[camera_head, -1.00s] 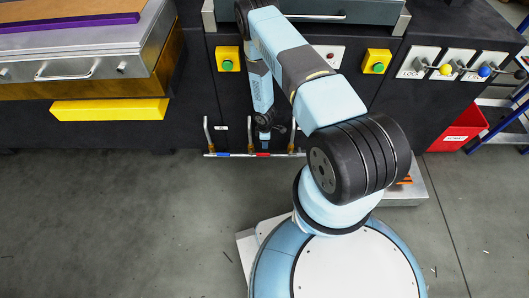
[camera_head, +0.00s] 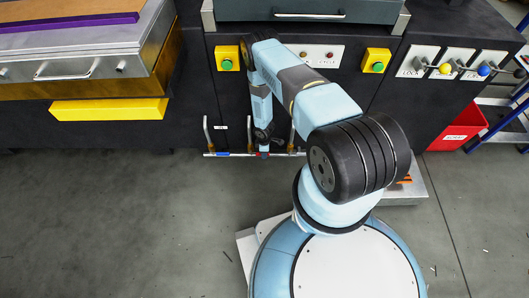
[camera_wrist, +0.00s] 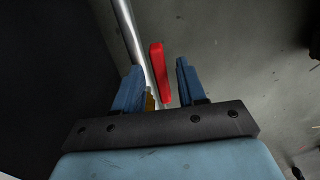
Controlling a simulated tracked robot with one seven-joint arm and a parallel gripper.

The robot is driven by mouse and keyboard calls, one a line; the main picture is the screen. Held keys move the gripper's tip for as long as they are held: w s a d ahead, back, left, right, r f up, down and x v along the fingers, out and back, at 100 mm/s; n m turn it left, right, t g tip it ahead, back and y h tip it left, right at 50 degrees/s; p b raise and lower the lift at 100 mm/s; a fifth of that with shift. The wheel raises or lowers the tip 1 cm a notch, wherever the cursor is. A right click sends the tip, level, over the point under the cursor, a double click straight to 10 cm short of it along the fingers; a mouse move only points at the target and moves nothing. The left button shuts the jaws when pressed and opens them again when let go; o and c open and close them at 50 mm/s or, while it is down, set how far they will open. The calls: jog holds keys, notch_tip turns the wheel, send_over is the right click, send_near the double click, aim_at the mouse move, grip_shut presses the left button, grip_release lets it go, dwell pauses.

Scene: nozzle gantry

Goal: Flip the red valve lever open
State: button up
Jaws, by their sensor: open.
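The red valve lever (camera_wrist: 158,70) shows in the wrist view just beyond and between my gripper's two blue fingers. My gripper (camera_wrist: 159,82) is open, with a gap on both sides of the lever and no visible contact. A yellow-brass part shows low between the fingers by the left one.
A blue lever (camera_head: 222,154) sits on the same rail to the left. A red bin (camera_head: 459,129) stands at the right. The grey floor in front at left is clear.

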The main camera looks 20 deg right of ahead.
grip_shut()
dwell(0.3)
jog(key=shift+d, duration=0.15)
